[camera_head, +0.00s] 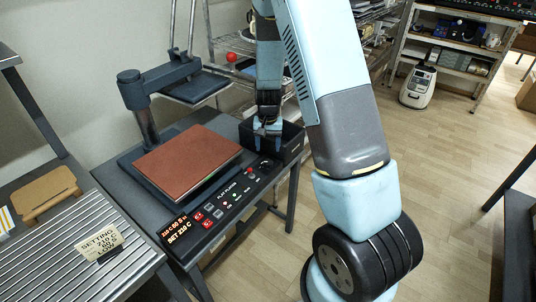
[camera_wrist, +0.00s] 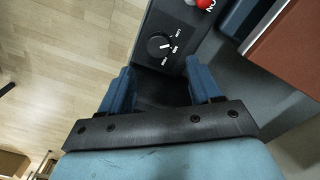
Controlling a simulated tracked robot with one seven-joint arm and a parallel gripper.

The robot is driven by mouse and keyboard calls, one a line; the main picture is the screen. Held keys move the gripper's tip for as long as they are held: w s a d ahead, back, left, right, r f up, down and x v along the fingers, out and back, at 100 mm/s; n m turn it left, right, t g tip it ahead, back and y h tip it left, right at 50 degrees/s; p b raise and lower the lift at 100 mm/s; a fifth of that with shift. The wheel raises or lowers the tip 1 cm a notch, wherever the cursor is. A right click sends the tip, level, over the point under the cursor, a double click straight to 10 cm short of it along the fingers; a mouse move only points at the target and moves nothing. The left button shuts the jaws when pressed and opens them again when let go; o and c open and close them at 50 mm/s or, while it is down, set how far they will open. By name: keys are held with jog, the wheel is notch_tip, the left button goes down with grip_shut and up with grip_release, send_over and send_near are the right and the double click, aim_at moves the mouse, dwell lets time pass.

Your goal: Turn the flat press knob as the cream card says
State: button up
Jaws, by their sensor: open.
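The control panel (camera_head: 222,208) of the flat press shows an orange display with "SET 210 C". My gripper (camera_wrist: 162,84) is open and empty, its fingers below the knob in the wrist view, apart from it.
The flat press has a red-brown plate (camera_head: 187,160) and a raised arm behind it. A red button (camera_wrist: 204,3) sits near the knob. A dark bin (camera_head: 288,142) stands by my gripper. A brown board (camera_head: 48,191) lies at left.

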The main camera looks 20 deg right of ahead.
notch_tip(320, 180, up, 6)
dwell(0.4)
jog(key=shift+a, duration=0.1)
